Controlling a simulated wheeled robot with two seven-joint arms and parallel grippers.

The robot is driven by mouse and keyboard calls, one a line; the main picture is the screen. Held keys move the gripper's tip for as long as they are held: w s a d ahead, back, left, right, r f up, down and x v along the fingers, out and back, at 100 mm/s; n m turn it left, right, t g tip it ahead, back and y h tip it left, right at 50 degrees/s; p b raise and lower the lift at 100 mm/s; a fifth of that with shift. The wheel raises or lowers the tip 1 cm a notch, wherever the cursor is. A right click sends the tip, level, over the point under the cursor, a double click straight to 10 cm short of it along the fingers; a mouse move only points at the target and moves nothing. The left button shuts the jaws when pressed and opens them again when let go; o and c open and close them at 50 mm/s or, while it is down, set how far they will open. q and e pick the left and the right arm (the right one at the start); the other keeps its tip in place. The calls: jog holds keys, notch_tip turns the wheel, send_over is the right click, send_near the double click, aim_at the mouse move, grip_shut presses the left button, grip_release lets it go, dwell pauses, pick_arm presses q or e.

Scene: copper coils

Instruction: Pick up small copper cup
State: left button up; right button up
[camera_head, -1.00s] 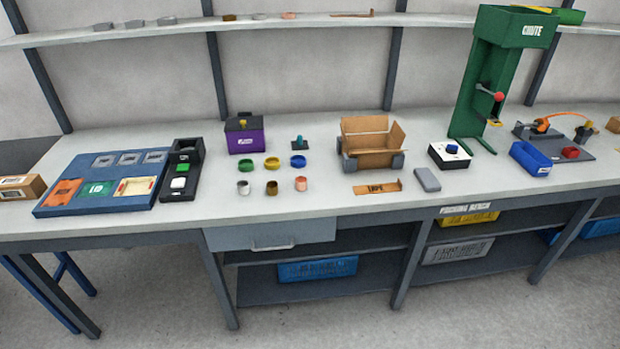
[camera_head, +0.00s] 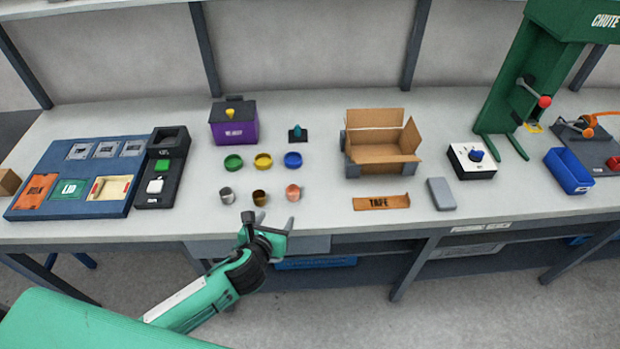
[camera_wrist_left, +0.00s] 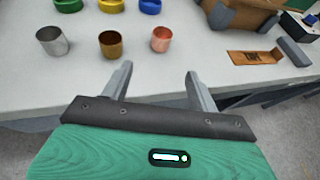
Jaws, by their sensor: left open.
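Three small cups stand in a row near the front of the bench: a silver one (camera_head: 227,195) at left, a brown-gold one (camera_head: 259,198) in the middle and a pinkish copper one (camera_head: 293,193) at right. In the left wrist view the copper cup (camera_wrist_left: 162,39) stands upright beyond the fingers, between their lines. The silver (camera_wrist_left: 52,41) and brown-gold (camera_wrist_left: 111,44) cups show to its left. My left gripper (camera_head: 268,222) is open and empty, at the bench's front edge, short of the cups and touching none. My right gripper is not in view.
An open cardboard box (camera_head: 378,159), a tape strip (camera_head: 380,203) and a grey block (camera_head: 441,194) are to the right. A blue board (camera_head: 50,209) lies at left. Bench between cups and tape strip is clear.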

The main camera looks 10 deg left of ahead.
pick_arm(q)
jog(key=r, duration=0.1)
jog(key=p, duration=0.1)
send_near(294, 187)
jog(key=shift+d+f, duration=0.1)
jog(key=shift+d, duration=0.05)
jog(key=shift+w+f, duration=0.2)
jog(key=shift+w, duration=0.35)
jog(key=shift+p+x, duration=0.8)
jog(key=shift+x, duration=1.6)
jog(key=shift+s+f, duration=0.1)
jog(key=c, duration=0.9)
jog(key=shift+c, duration=0.7)
